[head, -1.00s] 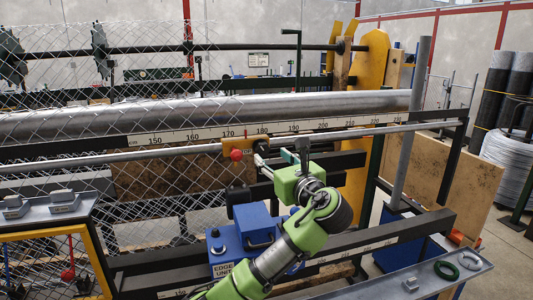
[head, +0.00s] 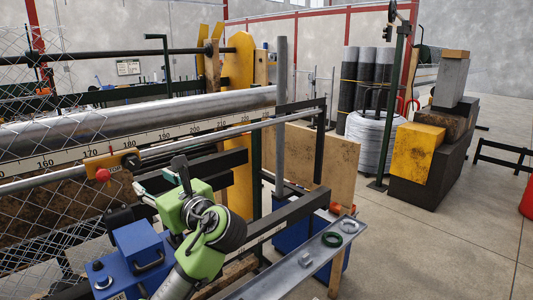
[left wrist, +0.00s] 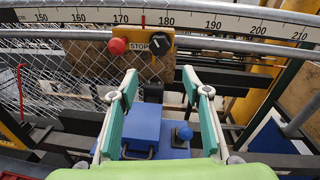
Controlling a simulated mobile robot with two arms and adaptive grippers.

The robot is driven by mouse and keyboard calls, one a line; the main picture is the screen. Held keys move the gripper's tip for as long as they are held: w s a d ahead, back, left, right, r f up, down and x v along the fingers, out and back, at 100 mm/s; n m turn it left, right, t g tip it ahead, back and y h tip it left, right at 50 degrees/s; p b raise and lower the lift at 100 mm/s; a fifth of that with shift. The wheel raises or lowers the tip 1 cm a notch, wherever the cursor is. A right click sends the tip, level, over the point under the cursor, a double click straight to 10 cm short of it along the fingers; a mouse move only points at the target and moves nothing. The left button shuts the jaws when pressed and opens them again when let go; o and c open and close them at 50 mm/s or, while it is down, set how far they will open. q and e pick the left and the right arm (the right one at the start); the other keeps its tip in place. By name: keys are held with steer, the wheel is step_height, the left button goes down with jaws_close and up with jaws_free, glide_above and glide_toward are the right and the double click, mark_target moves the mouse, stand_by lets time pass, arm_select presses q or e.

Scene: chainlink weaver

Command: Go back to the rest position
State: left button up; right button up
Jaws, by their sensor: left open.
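My left arm comes up from the bottom of the head view. Its green-bodied gripper (head: 148,190) is in front of the machine's rail, just right of the stop panel. In the left wrist view the two teal-padded fingers of my left gripper (left wrist: 160,80) stand apart with nothing between them. Beyond them is the yellow stop panel (left wrist: 150,50) with a red button (left wrist: 117,46) and a black knob (left wrist: 160,43). The same panel (head: 115,160) shows in the head view. My right gripper is not in view.
A blue box (head: 140,250) stands close below my gripper. Chain-link mesh (head: 40,220) hangs at the left. Open floor (head: 440,250) lies to the right.

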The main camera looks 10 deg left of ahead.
arm_select(q)
steer(key=s+d+f+n+g+h, duration=0.1)
steer(key=s+d+f+n+h, duration=0.15)
steer(key=f, duration=0.65)
steer(key=s+d+f+n+h, duration=0.1)
steer(key=s+f+n+h, duration=0.2)
steer(key=f, duration=0.6)
steer(key=s+d+f+n+g+h, duration=0.15)
steer(key=s+f, duration=0.25)
steer(key=f, duration=0.5)
steer(key=s+d+f+n+g+h, duration=0.1)
steer(key=s+d+f+n+h, duration=0.15)
steer(key=s+f+n, duration=0.45)
steer(key=s+d+f+n+g+h, duration=0.2)
steer(key=s+d+n, duration=0.1)
steer(key=s, duration=0.7)
steer(key=s+d+f+n+g+h, duration=0.1)
steer(key=s+d+f+n+h, duration=0.15)
steer(key=s+f+n, duration=0.45)
steer(key=s+f+m+g+b, duration=0.3)
steer(key=f+b, duration=0.5)
steer(key=f, duration=2.4)
steer(key=s+a+f+b, duration=0.1)
steer(key=s+f+b, duration=0.2)
steer(key=s+f, duration=0.6)
steer(key=s+a+f+b, duration=0.2)
steer(key=s+f, duration=0.7)
steer(key=f, duration=0.5)
steer(key=shift+b, duration=0.75)
